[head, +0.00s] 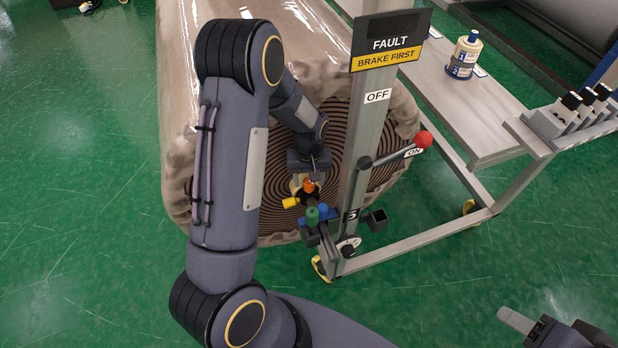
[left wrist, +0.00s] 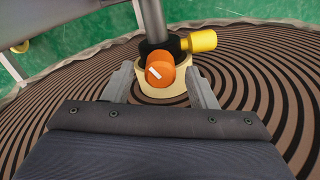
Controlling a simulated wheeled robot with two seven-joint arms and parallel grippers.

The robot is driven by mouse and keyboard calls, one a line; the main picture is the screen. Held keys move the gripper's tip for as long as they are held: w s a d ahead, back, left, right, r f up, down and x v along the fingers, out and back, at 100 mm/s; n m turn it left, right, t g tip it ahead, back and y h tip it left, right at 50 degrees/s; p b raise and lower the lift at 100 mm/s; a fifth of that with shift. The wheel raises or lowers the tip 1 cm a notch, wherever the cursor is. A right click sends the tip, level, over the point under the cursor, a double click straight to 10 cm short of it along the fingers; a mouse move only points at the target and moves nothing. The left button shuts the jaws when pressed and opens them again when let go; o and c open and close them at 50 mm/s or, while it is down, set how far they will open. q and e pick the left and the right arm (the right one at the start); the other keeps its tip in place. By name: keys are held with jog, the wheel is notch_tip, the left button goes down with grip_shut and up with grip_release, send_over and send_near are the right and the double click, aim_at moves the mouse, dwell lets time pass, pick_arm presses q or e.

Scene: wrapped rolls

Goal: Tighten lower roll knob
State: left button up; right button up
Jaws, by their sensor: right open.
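The orange knob (head: 308,186) sits on the roll's shaft end, in front of the brown and black spiral end of the lower roll (head: 277,178). In the left wrist view the orange knob (left wrist: 160,72) has a white mark, with a cream collar (left wrist: 163,96) around its base. A yellow knob (head: 290,203) sticks out beside it; it also shows in the left wrist view (left wrist: 203,40). My left gripper (head: 308,172) reaches down to the orange knob. Its fingers (left wrist: 160,82) stand either side of it with gaps. My right gripper (head: 552,326) is open at the lower right, far from the knob.
A grey post carries a FAULT / BRAKE FIRST sign (head: 391,41) and a red-tipped lever (head: 423,140) by the ON label. Green (head: 312,215) and blue (head: 322,210) knobs sit below the orange knob. A bench (head: 470,105) stands right.

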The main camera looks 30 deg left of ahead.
pick_arm(q)
notch_tip(320, 180, up, 7)
jog(key=shift+f+b, duration=0.1)
jog(key=shift+b, duration=0.3)
jog(key=shift+r, duration=0.5)
jog(key=shift+s+r, duration=0.2)
jog(key=shift+r, duration=0.15)
jog(key=s+d+r+m+t+h, duration=0.2)
jog(key=s+r, duration=0.5)
jog(key=s, duration=0.4)
jog(key=s+d+r+m+t+h, duration=0.1)
jog(key=s+d+r+m+t, duration=0.2)
jog(key=s, duration=0.8)
notch_tip(320, 180, up, 4)
jog(key=shift+d+f+t+h, duration=0.15)
jog(key=shift+d+t+h, duration=0.2)
jog(key=shift+d, duration=0.85)
